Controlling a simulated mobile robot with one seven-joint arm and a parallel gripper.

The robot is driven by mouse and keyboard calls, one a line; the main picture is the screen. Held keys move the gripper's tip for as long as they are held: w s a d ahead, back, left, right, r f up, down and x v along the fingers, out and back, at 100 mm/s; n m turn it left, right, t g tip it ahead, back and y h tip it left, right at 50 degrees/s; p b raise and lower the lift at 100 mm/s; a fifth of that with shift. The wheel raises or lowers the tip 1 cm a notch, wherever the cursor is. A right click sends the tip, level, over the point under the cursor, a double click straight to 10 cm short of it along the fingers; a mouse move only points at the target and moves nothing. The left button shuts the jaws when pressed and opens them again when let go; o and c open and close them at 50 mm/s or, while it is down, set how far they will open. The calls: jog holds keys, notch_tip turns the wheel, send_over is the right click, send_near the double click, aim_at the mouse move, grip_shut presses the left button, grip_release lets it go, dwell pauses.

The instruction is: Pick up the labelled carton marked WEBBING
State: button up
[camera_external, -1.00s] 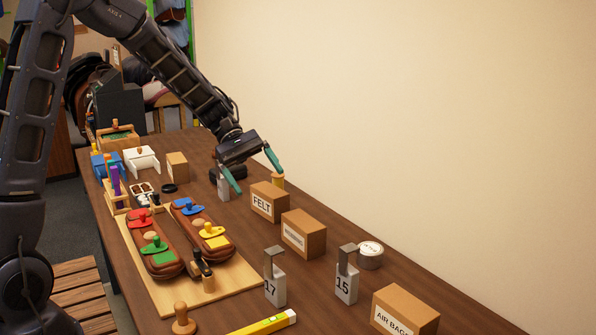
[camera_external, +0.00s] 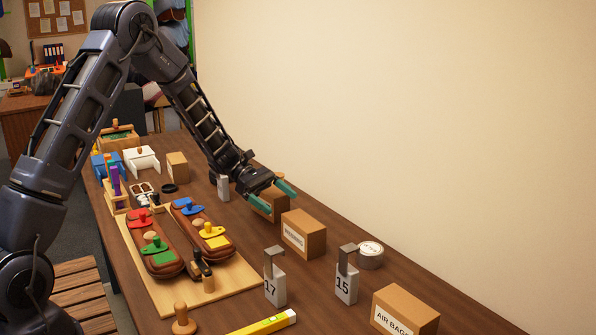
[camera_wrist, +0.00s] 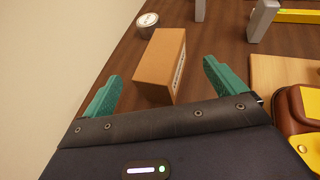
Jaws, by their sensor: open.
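The WEBBING carton (camera_external: 303,234) is a brown box with a small white label on its front; the label is too small to read surely. It stands upright on the table, just in front of and below my gripper (camera_external: 291,201). In the wrist view the carton (camera_wrist: 161,62) shows beyond and between my two green fingers, its label side to the right. My gripper is open and empty, tilted down, apart from the carton. The FELT carton (camera_external: 268,212) is partly hidden behind and beneath my gripper.
The AIR BAG carton (camera_external: 405,312) is at front right. A board with leather pieces (camera_external: 178,240) lies left. The wall runs along the right.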

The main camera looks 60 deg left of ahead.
aim_at(301, 219)
jog(key=shift+f+x, duration=0.1)
jog(key=shift+x, duration=1.85)
jog(key=shift+f+x, duration=0.15)
jog(key=shift+x, duration=1.8)
jog(key=shift+a, duration=0.2)
jog(key=c, duration=1.4)
